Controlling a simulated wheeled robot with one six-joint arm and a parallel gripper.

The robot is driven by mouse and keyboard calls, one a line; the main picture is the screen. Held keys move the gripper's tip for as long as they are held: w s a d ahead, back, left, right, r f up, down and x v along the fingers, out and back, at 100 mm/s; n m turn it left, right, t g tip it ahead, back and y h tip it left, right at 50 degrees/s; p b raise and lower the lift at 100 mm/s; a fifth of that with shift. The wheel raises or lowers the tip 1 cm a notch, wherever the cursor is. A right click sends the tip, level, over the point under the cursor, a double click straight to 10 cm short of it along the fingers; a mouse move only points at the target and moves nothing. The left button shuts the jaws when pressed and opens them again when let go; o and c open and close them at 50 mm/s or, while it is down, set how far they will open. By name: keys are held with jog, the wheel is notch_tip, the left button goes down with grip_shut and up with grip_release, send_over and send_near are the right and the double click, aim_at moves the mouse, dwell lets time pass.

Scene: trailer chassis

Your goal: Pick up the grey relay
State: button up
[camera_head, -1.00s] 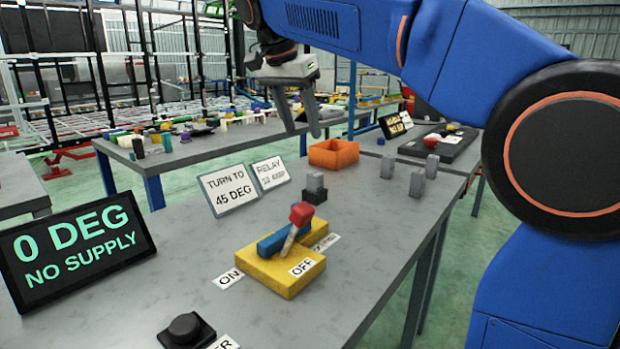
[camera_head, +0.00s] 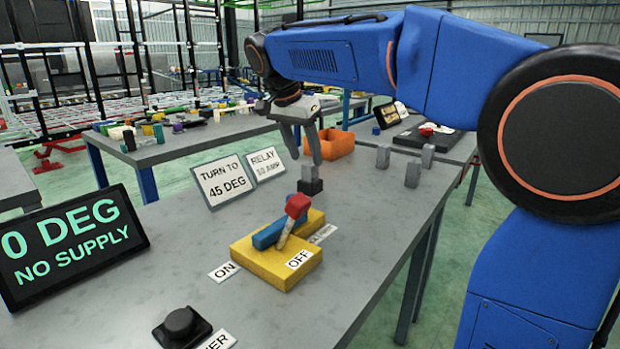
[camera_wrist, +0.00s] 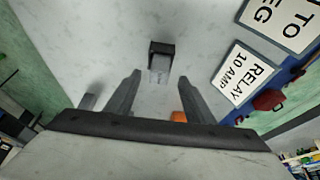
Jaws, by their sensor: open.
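A small grey relay block (camera_head: 309,173) stands upright in a black socket (camera_head: 311,186) on the grey table. It also shows in the wrist view (camera_wrist: 160,64), just beyond my fingertips. In the wrist view my gripper (camera_wrist: 158,78) shows both fingers spread.
An orange bin (camera_head: 330,147) lies behind the socket. Signs reading "TURN TO 45 DEG" (camera_head: 222,180) and "RELAY 10 AMP" (camera_head: 266,165) stand to the left. A yellow switch base (camera_head: 272,265) with a red-tipped lever is in front. A screen (camera_head: 70,243) reads "0 DEG NO SUPPLY".

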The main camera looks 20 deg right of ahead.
aim_at(309, 164)
jog(key=shift+x, duration=2.65)
jog(key=shift+d, duration=0.1)
jog(key=c, duration=1.1)
